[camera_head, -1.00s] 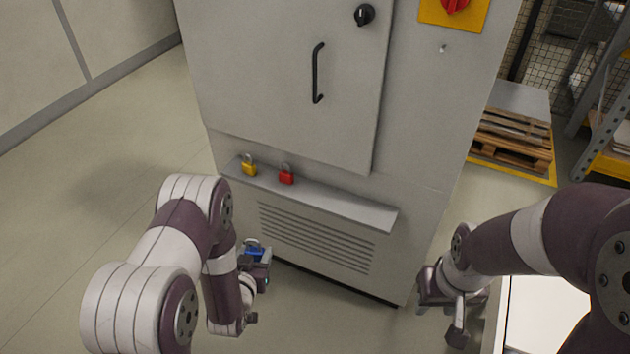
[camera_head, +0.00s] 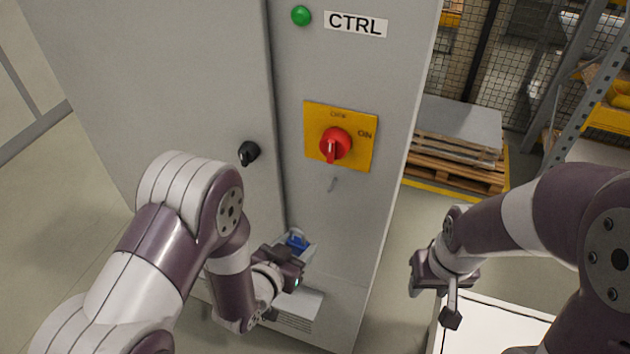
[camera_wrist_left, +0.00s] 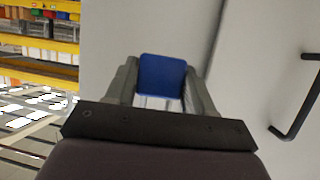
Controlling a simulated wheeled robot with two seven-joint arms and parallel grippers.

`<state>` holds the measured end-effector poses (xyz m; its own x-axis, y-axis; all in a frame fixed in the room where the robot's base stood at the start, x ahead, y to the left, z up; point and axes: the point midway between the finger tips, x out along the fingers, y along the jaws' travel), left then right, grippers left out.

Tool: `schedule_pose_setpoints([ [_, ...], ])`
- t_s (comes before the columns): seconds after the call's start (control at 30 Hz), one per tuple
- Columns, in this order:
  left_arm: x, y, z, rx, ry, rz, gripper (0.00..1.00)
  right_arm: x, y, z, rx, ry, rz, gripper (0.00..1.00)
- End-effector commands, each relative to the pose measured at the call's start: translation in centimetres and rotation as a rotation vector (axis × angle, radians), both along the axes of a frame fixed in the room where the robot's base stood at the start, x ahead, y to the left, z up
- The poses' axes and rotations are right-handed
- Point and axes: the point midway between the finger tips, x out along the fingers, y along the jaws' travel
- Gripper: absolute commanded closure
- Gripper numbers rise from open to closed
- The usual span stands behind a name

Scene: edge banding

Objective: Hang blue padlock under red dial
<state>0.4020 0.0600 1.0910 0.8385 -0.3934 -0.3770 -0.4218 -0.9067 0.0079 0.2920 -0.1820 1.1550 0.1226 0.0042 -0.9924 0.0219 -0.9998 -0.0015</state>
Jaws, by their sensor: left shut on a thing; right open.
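The blue padlock (camera_head: 297,242) is held in my left gripper (camera_head: 298,255), in front of the grey cabinet. In the left wrist view the padlock (camera_wrist_left: 162,77) sits between the two fingers, its body towards the far side and part of its shackle showing. The red dial (camera_head: 335,146) is on a yellow plate on the cabinet's right panel, above and right of the padlock. A small metal peg (camera_head: 332,184) sticks out just below the plate, with nothing on it. My right gripper (camera_head: 440,300) is open and empty, right of the cabinet.
A ledge (camera_head: 300,300) is below my left gripper. Pallets (camera_head: 455,160) stand behind at right.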

Motion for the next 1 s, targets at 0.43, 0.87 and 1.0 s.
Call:
schedule_pose_setpoints([
  [0.43,-2.1,-3.7,8.4,0.009,-0.003,-0.143,0.79,-0.1,0.0,6.5,0.0,0.002,0.0,0.57],
  [0.87,1.3,-4.7,8.1,0.008,-0.004,-0.14,0.79,0.0,0.0,6.1,0.0,0.001,0.0,0.57],
  [1.0,2.4,-5.0,8.0,0.008,-0.004,-0.14,0.79,0.0,0.0,6.0,0.0,0.001,0.0,0.57],
])
